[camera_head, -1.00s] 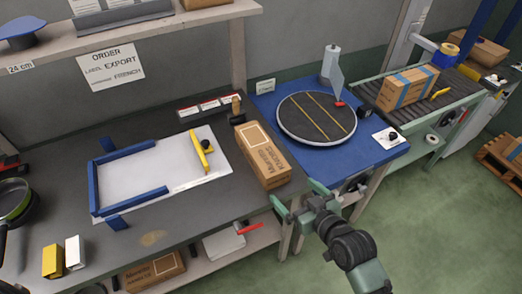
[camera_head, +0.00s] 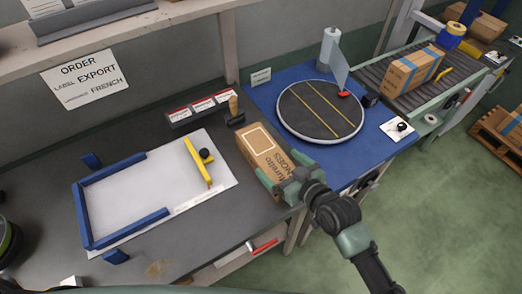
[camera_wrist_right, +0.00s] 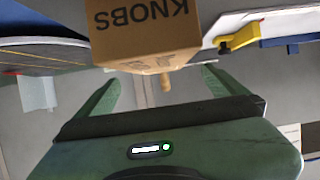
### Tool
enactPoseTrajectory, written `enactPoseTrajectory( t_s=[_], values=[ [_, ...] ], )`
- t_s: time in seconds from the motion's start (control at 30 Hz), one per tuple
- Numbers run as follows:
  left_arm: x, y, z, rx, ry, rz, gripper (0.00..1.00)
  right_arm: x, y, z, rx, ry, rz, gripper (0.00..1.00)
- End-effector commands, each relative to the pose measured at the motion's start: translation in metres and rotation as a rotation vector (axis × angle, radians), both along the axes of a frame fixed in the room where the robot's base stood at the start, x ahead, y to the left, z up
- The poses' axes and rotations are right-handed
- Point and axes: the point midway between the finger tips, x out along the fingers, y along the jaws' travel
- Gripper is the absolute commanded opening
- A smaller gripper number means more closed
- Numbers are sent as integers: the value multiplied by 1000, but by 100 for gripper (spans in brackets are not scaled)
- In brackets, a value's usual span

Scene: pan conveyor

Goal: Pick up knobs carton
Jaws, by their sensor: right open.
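The knobs carton (camera_head: 262,152) is a brown box with a pale label outline on its top. It lies on the dark workbench near the right edge, beside the blue turntable station. In the right wrist view the carton (camera_wrist_right: 145,28) shows the word KNOBS upside down. My right gripper (camera_head: 285,186) is open at the carton's near end and hides part of it. In the wrist view its two green fingers (camera_wrist_right: 158,82) are spread, with the carton just beyond the tips and nothing held. My left gripper is not in view.
A round turntable (camera_head: 320,108) stands on the blue table (camera_head: 375,150). A blue-edged frame (camera_head: 78,215) with a yellow clamp (camera_head: 197,160) lies left of the carton. A wooden-handled stamp (camera_head: 235,112) stands behind it. A conveyor (camera_head: 405,100) carries a taped carton (camera_head: 412,70).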

Motion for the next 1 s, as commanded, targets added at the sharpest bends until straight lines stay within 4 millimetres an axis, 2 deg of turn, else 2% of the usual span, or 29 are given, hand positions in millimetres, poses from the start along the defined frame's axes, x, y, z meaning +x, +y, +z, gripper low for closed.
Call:
enactPoseTrajectory(
  t_s=[0.37,0.7,1.0],
  values=[
    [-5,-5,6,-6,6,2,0,24,17,-11,0,0,0,100],
    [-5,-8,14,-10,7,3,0,56,37,-27,1,0,0,100],
    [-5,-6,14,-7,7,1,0,60,40,-31,0,0,0,100]
  ],
)
